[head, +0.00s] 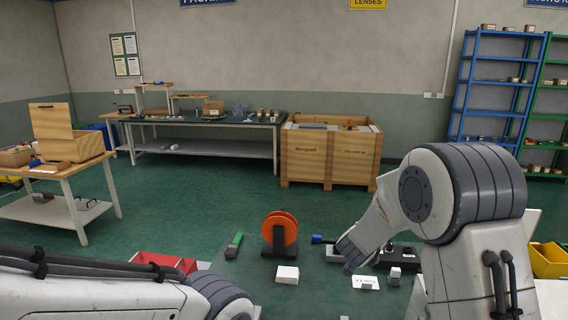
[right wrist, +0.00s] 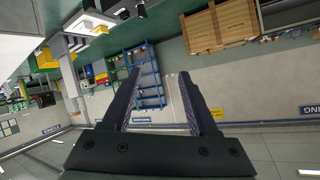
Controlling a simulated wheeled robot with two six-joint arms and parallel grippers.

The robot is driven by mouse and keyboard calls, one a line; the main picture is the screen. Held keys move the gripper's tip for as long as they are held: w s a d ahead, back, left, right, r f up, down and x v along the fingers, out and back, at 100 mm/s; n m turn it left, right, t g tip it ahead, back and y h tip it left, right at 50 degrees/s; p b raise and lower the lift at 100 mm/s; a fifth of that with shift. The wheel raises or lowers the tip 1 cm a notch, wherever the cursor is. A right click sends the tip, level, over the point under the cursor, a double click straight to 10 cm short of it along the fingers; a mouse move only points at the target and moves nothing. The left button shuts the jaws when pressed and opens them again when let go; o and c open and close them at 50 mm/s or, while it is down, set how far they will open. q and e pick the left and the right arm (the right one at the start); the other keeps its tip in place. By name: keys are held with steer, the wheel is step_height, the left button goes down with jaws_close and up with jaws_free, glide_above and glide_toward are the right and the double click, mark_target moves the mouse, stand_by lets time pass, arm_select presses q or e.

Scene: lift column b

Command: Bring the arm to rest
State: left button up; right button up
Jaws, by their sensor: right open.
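My right arm (head: 468,200) is raised and bent at the right of the head view, above and in front of the work surface. In the right wrist view my right gripper (right wrist: 158,78) is open. Its two dark fingers stand apart with nothing between them, and the room beyond appears upside down. My right gripper cannot be made out clearly in the head view. My left arm (head: 95,290) lies low across the bottom left of the head view. Its gripper is not in view.
Near the arms are an orange spool (head: 280,230) on a dark stand, a small white box (head: 287,275), a green-handled item (head: 234,245), a red bin (head: 165,262) and a yellow bin (head: 548,261). A wooden crate (head: 330,158) and blue shelves (head: 493,90) stand farther back.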

steer(key=s+a+f+n+g+y, duration=0.35)
steer(key=s+a+n+y, duration=0.3)
steer(key=s, duration=0.55)
steer(key=s+f+n+g, duration=0.3)
steer(key=s+g, duration=0.2)
steer(key=s, duration=1)
steer(key=s+a+r+n+g, duration=0.1)
steer(key=s+a+r+n, duration=0.1)
steer(key=s+a, duration=0.4)
steer(key=s+a+r+n+g, duration=0.1)
steer(key=s+a+r+n, duration=0.2)
steer(key=s+a+n, duration=0.2)
steer(key=s+a+y, duration=0.1)
steer(key=s+a, duration=0.1)
steer(key=s, duration=0.1)
steer(key=shift+s+r, duration=0.15)
steer(key=shift+s, duration=0.2)
steer(key=shift+a+n+g, duration=0.1)
steer(key=shift+n+g, duration=0.15)
